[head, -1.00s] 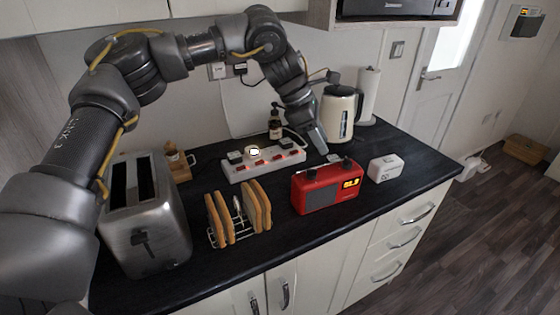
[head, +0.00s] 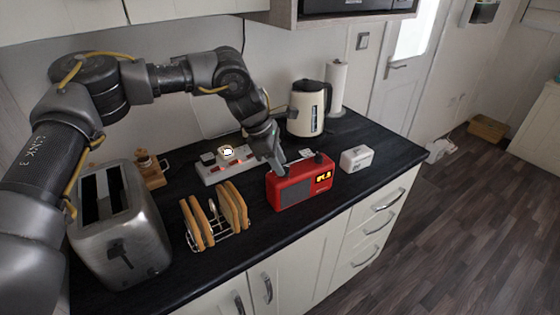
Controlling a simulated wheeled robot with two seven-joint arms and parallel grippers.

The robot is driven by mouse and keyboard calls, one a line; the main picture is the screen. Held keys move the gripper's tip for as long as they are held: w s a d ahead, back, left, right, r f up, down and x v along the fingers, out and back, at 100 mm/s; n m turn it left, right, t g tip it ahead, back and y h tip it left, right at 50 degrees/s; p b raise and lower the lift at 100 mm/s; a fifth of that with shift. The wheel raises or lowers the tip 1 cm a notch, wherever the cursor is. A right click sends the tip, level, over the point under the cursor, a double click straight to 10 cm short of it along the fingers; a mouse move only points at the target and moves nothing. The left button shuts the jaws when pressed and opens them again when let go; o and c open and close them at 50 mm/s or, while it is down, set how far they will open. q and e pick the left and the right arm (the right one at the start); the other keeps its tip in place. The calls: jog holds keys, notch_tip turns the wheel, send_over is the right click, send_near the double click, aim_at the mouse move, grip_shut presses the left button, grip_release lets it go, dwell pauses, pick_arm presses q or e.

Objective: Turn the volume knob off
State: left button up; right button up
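A red radio (head: 300,184) with a dark speaker grille and a lit orange display stands upright on the dark worktop. A small dark knob (head: 318,158) shows on its top towards the right. I cannot read its setting, nor tell whether it is the volume knob. My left gripper (head: 281,170) points down at the left end of the radio's top and hides part of it. I cannot tell whether it touches the radio, or whether its fingers are open or shut. My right gripper is out of view.
A white power strip (head: 214,175) with plugs lies behind and left of the radio. A toast rack (head: 216,236) with bread and a steel toaster (head: 122,238) stand left. A cream kettle (head: 304,114) is behind, and a small white box (head: 357,159) is right.

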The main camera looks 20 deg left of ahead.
pick_arm(q)
jog(key=shift+d+f, duration=0.3)
jog(key=shift+f, duration=0.3)
jog(key=c, duration=0.7)
jog(key=shift+n, duration=0.3)
